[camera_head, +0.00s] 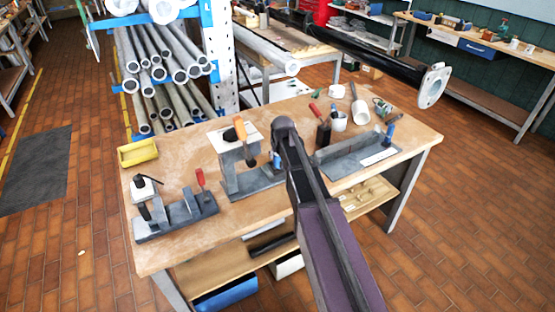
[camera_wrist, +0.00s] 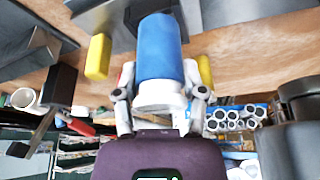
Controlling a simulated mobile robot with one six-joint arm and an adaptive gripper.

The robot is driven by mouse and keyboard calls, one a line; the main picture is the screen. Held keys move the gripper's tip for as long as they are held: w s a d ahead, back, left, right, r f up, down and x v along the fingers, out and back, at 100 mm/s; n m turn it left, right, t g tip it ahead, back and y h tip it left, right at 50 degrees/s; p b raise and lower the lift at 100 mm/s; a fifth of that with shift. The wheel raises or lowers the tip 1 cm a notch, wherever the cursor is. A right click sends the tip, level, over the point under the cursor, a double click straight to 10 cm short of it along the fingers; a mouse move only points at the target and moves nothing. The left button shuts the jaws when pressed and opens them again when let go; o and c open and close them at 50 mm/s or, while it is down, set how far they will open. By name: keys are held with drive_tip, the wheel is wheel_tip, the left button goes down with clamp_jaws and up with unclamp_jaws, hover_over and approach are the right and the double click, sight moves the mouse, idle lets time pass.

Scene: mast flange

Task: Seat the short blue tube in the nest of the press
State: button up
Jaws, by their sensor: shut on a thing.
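The short blue tube (camera_wrist: 160,48) fills the upper middle of the wrist view, with a pale collar at its near end. My gripper (camera_wrist: 160,84) is shut on it, one finger on each side. In the head view, a small blue part (camera_head: 276,158), apparently this tube, shows beside the grey press (camera_head: 239,178) with an orange handle. My arm hides most of the gripper there. I cannot tell whether the tube touches the press, and its nest is not clearly visible.
A clamp fixture (camera_head: 176,216) stands on the workbench (camera_head: 165,178) at left. A long grey fixture (camera_head: 350,158) with a blue upright part (camera_head: 389,132) stands at right. A yellow bin (camera_head: 138,152) is at the back left. Cups and a red-handled tool (camera_head: 322,128) stand behind the arm.

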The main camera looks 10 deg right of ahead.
sight(277, 158)
drive_tip(key=shift+w, duration=0.6)
drive_tip(key=shift+w+f, duration=0.1)
drive_tip(key=shift+w, duration=0.4)
drive_tip(key=shift+w+f+b, duration=0.25)
drive_tip(key=shift+b, duration=0.05)
drive_tip(key=shift+s+f+b, duration=0.1)
drive_tip(key=shift+f+b, duration=1.45)
drive_tip(key=shift+f, duration=0.1)
drive_tip(key=o, duration=1.2)
